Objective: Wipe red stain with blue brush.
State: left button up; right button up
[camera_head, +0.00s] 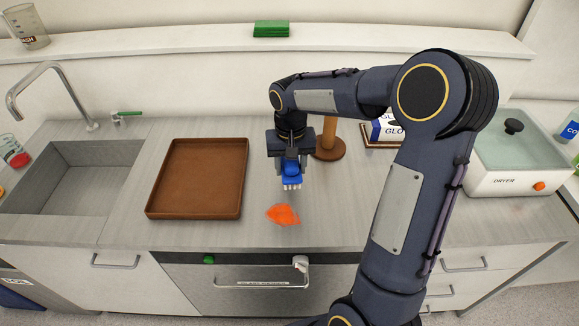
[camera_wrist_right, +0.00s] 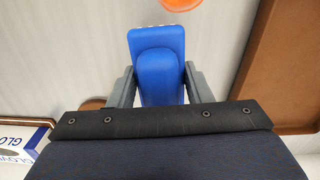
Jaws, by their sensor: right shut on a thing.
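My right gripper (camera_head: 291,172) is shut on a blue brush (camera_head: 291,168) and holds it pointing down above the counter, with its pale bristles at the lower end. In the right wrist view the brush (camera_wrist_right: 158,70) sits between the two grey fingers of the gripper (camera_wrist_right: 160,85). An orange-red stain (camera_head: 283,215) lies on the grey counter just in front of the brush. Part of the stain (camera_wrist_right: 178,4) shows at the top edge of the right wrist view. The brush appears apart from the stain. My left gripper is not in view.
A brown tray (camera_head: 238,210) lies left of the stain, with a sink (camera_head: 75,153) farther left. A brown wooden stand (camera_head: 329,150) and a glove box (camera_head: 384,128) are behind the arm. A dryer (camera_head: 505,184) stands at the right.

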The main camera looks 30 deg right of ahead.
jog(key=shift+r+p, duration=1.1)
jog(key=shift+r, duration=0.55)
